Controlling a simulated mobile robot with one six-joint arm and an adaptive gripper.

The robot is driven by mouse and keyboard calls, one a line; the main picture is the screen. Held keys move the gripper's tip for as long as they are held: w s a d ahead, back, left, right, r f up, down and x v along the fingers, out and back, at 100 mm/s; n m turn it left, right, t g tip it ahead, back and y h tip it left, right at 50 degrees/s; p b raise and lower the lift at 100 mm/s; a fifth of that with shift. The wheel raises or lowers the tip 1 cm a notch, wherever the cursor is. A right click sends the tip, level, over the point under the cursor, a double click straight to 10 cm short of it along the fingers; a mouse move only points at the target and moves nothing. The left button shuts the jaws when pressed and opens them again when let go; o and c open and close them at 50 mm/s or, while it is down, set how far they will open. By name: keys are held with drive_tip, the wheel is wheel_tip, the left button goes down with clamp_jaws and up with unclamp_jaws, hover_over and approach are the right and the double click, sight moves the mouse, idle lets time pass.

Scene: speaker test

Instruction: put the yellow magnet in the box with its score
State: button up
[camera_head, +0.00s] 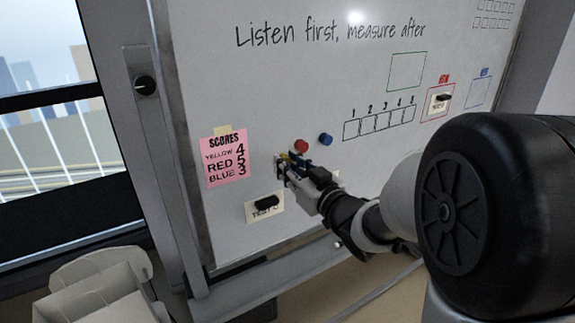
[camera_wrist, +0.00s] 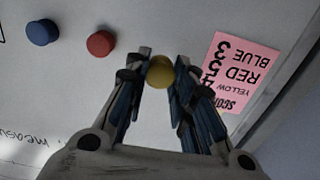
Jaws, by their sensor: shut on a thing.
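My gripper (camera_wrist: 160,80) is shut on the yellow magnet (camera_wrist: 160,72), which shows between the fingertips in the wrist view, at the whiteboard (camera_head: 230,70). In the head view the gripper (camera_head: 287,165) mostly hides it. A red magnet (camera_head: 301,146) and a blue magnet (camera_head: 325,139) are on the board just up and right of the gripper. The pink score sheet (camera_head: 224,179) reads yellow 4, red 5, blue 3. A row of boxes (camera_head: 380,123) numbered 1 to 5 is drawn to the right; the boxes look empty.
A card with a black object (camera_head: 266,203) is on the board below the gripper. Another card with a black object (camera_head: 443,98) is in a red-outlined frame at upper right. The board between the magnets and the numbered boxes is clear.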

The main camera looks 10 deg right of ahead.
drive_tip(key=shift+v, duration=1.15)
drive_tip(key=shift+s+d, duration=0.1)
drive_tip(key=shift+s, duration=0.05)
